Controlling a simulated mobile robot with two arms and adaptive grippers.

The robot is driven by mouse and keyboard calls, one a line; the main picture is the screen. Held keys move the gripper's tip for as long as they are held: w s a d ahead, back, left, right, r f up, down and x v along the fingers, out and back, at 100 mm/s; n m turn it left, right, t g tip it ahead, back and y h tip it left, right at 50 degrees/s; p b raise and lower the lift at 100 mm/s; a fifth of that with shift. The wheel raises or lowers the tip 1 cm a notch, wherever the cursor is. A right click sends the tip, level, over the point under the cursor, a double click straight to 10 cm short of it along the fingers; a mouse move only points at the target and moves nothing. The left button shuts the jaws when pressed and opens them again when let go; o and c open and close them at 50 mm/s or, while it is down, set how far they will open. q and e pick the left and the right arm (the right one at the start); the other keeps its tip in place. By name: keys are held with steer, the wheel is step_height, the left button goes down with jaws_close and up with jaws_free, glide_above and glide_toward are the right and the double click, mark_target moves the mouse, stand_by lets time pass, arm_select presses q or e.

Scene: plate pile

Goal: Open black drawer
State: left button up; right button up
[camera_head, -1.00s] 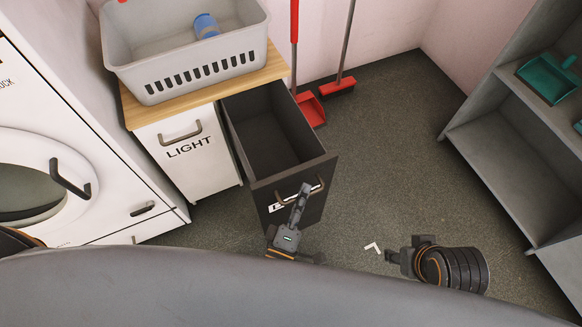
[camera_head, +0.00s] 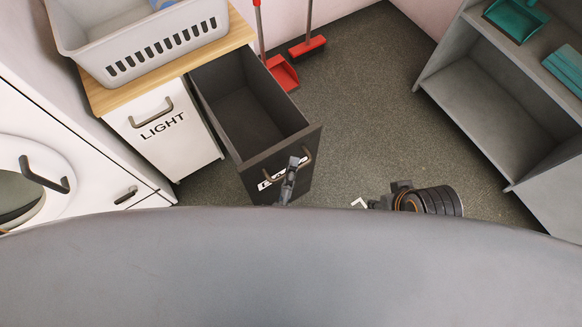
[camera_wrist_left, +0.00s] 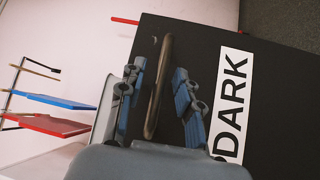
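The black drawer (camera_head: 259,164) is pulled well out, and its empty inside shows in the head view. Its front carries a metal handle (camera_head: 307,160) and a white label, which reads DARK (camera_wrist_left: 231,100) in the left wrist view. My left gripper (camera_head: 294,164) is at the handle. In the left wrist view its two blue-grey fingers (camera_wrist_left: 158,100) stand on either side of the handle bar (camera_wrist_left: 155,105), with gaps visible, so it is open around it. My right gripper (camera_head: 372,204) is low in the head view, away from the drawer, its fingers partly hidden.
A white LIGHT drawer (camera_head: 160,133) is shut beside it, under a wooden top (camera_head: 110,99) with a grey basket (camera_head: 150,50). A washing machine (camera_head: 85,170) stands left, grey shelves (camera_head: 490,105) right. A red dustpan (camera_head: 283,73) and broom (camera_head: 307,47) lie behind. Floor between is clear.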

arm_select(q)
steer(key=shift+s, duration=0.1)
steer(key=v, duration=1.1)
steer(key=shift+s, duration=0.4)
steer(key=shift+a, duration=0.1)
